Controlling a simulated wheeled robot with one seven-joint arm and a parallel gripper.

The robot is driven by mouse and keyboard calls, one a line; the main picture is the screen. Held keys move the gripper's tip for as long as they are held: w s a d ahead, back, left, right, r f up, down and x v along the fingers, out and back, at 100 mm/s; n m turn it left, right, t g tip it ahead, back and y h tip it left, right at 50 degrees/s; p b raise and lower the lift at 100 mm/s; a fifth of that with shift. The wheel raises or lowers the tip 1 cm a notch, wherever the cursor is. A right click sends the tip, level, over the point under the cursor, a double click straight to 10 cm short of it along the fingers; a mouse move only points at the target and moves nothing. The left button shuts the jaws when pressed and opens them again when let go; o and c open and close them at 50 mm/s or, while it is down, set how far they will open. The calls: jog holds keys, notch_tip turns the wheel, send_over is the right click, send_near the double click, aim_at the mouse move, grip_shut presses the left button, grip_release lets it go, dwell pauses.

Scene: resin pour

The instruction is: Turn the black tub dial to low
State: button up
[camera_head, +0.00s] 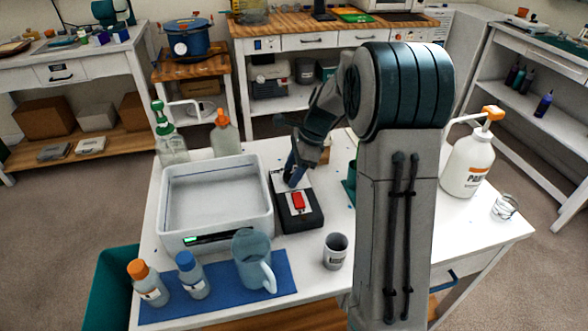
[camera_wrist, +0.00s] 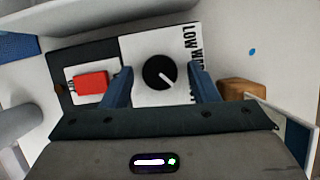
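The black dial (camera_wrist: 160,72) is round with a white pointer line, on a white panel (camera_wrist: 140,45) of a dark control box (camera_wrist: 68,55). Its pointer aims to the lower right in the wrist view. "LOW" is readable near the panel's upper right, with more lettering below partly hidden by a finger. My gripper (camera_wrist: 163,75) is open, its blue fingers on either side of the dial with visible gaps. In the head view my gripper (camera_head: 291,182) is over the box (camera_head: 300,219) and hides the dial. A white tub (camera_head: 215,198) stands left of the box.
A red switch (camera_head: 298,202) sits on the box near the dial. A grey mug (camera_head: 336,251), a blue pitcher (camera_head: 252,260) and small bottles (camera_head: 192,275) stand in front. Pump bottles (camera_head: 170,140) stand behind the tub; a large pump jug (camera_head: 468,165) is at right.

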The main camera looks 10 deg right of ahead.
jog(key=shift+d, duration=0.1)
jog(key=c, duration=0.8)
